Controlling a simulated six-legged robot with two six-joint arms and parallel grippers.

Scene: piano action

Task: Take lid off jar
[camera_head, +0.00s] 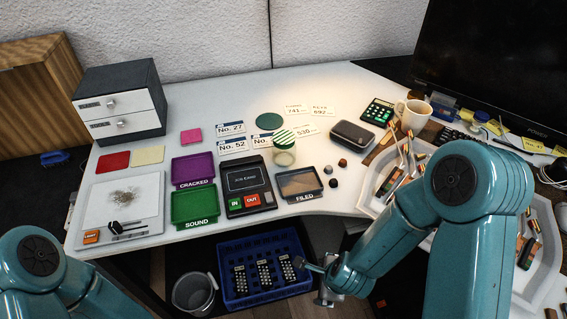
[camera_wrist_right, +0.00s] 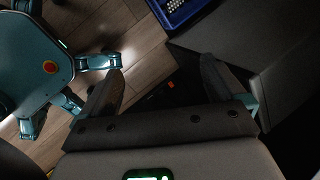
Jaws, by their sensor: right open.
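The jar (camera_head: 285,158) stands upright on the white desk, near the middle of the head view. Its green-and-white striped lid (camera_head: 284,137) sits on top of it. My right gripper (camera_head: 322,278) is below and in front of the desk edge, well apart from the jar. In the right wrist view its two fingers (camera_wrist_right: 168,88) are spread with nothing between them. My left arm shows at the lower left of the head view, but its gripper is out of view.
A green disc (camera_head: 269,121) lies behind the jar. A dark case (camera_head: 352,135) is to its right. A black time clock (camera_head: 249,186) and the FILED tray (camera_head: 299,184) stand in front. A blue crate (camera_head: 228,291) is below the desk edge.

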